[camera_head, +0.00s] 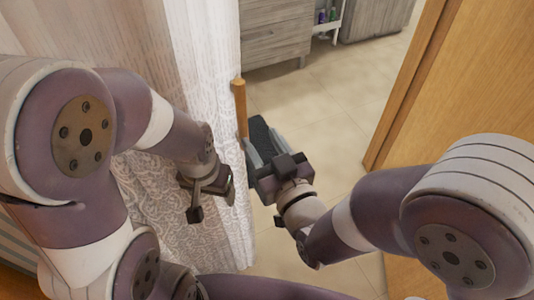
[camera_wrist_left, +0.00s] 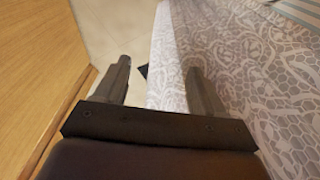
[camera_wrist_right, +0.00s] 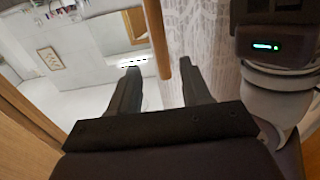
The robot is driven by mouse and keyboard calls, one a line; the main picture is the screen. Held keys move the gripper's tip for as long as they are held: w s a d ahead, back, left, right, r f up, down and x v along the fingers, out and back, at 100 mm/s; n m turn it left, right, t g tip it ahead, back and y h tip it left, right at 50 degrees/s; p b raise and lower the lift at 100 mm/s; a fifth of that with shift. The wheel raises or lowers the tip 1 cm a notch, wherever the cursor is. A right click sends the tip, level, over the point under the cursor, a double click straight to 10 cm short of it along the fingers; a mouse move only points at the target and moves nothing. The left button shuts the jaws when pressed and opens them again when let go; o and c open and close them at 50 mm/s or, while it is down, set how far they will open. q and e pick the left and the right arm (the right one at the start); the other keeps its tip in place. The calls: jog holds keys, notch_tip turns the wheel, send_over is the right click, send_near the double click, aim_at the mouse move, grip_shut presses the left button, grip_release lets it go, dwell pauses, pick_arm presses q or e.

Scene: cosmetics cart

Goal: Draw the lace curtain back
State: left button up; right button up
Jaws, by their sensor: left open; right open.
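The white lace curtain (camera_head: 205,60) hangs at the left and middle of the head view, with its free edge near the centre. A wooden rod (camera_head: 240,108) hangs upright along that edge. In the right wrist view the rod (camera_wrist_right: 157,40) shows between the open, empty fingers of my right gripper (camera_wrist_right: 161,75); contact cannot be told. My right gripper (camera_head: 265,152) is just right of the curtain edge. My left gripper (camera_head: 212,190) is in front of the curtain, open. In the left wrist view the curtain edge (camera_wrist_left: 163,60) runs between its fingers (camera_wrist_left: 155,70).
A wooden door or panel (camera_head: 465,70) stands at the right. Grey drawers (camera_head: 275,35) and a small shelf with bottles (camera_head: 327,16) are at the back. Tiled floor (camera_head: 335,120) lies open between the curtain and the panel.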

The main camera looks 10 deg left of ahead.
pick_arm(q)
jog(key=shift+f, duration=0.25)
pick_arm(e)
jog(key=shift+v, duration=0.85)
pick_arm(q)
jog(key=shift+c, duration=0.3)
